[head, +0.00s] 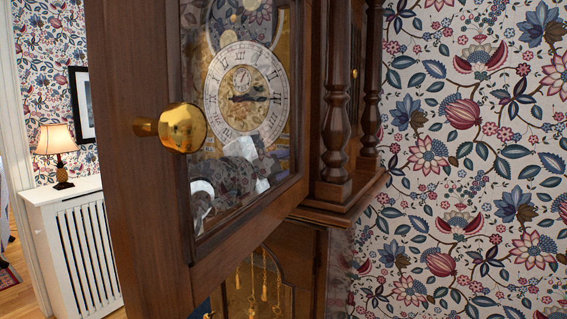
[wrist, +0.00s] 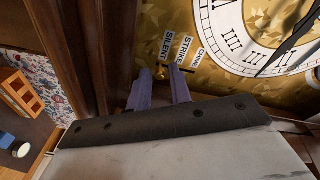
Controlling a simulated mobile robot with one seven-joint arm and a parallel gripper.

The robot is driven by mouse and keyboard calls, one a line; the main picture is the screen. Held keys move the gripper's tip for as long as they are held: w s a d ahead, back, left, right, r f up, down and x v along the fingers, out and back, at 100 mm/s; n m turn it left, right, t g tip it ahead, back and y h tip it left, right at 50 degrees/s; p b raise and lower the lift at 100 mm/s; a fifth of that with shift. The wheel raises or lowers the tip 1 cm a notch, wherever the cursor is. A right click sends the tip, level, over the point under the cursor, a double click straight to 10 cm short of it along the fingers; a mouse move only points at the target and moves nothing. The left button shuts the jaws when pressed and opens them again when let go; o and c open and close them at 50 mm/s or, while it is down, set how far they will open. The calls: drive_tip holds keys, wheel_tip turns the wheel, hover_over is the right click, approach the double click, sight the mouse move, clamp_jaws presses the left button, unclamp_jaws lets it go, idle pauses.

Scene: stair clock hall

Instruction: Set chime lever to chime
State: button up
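The chime lever (wrist: 161,72) is a small brass knob on the gold clock face, seen in the wrist view. It stands at the SILENT label (wrist: 167,45). The STRIKE label (wrist: 184,48) and CHIME label (wrist: 197,59) lie to its right. My gripper (wrist: 159,80) is open, with its two bluish fingertips on either side of the knob; I cannot tell whether either touches it. In the head view, the dial (head: 243,92) shows through the glass door, and pale parts of my arm show below it. The lever is not distinguishable there.
The open wooden clock door (head: 145,215) with its brass knob (head: 182,128) stands between the head camera and the face. A turned wooden column (head: 337,110) is right of the door. Chains with tassels (head: 263,275) hang below. A radiator cover (head: 75,245) stands far left.

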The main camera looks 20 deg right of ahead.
clamp_jaws()
wheel_tip(320, 180, up, 5)
drive_tip(key=p, duration=0.3)
drive_tip(key=shift+a, duration=0.1)
unclamp_jaws()
